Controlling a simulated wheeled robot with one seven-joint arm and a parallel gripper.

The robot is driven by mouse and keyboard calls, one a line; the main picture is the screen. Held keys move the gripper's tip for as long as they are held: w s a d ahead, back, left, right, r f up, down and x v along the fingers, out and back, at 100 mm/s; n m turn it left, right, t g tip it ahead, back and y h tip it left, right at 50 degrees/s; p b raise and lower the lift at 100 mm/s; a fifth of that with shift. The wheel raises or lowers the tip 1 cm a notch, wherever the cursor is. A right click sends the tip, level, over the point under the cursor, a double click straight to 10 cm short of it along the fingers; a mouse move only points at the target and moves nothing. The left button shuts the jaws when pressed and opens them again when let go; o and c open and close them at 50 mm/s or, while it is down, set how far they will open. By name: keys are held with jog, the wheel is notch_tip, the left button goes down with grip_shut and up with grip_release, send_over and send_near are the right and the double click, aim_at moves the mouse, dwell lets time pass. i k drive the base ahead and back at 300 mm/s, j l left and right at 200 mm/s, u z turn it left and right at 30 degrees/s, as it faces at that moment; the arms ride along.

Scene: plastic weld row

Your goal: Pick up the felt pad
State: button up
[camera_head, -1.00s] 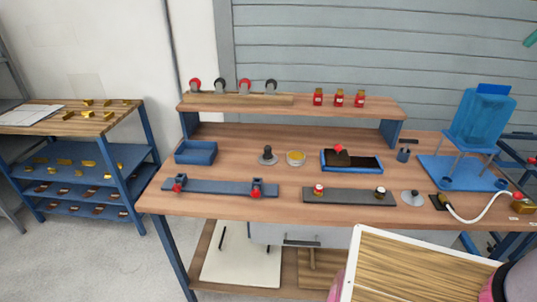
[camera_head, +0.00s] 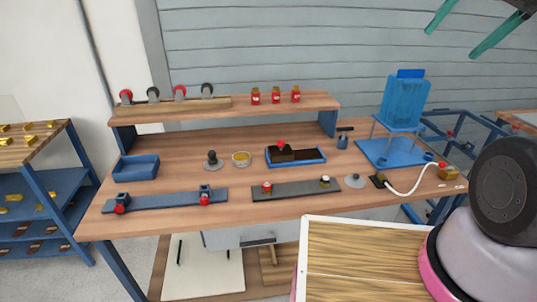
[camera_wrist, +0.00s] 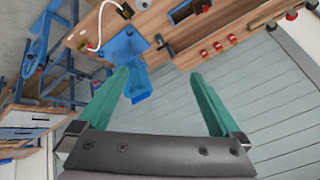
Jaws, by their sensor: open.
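A shallow blue tray (camera_head: 296,164) stands mid-bench. In it are a dark brown block with a red knob (camera_head: 283,153) and a flat dark surface (camera_head: 309,155). I cannot tell for sure which item is the felt pad; the dark piece in the tray is one candidate. My gripper (camera_head: 450,45) is at the top right of the head view, high and well apart from the tray. In the wrist view its two teal fingers (camera_wrist: 158,73) are spread wide with nothing between them.
A blue shelf rack (camera_head: 45,190) stands left. A wood-topped board (camera_head: 365,260) is in the foreground.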

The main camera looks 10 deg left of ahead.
aim_at(213, 162)
jog(key=j+u, duration=0.15)
jog(key=j, duration=0.4)
jog(key=j+u, duration=0.15)
jog(key=j, duration=0.4)
jog(key=i+j+u, duration=0.15)
jog(key=j, duration=0.4)
jog(key=i+j+u, duration=0.15)
jog(key=j, duration=0.4)
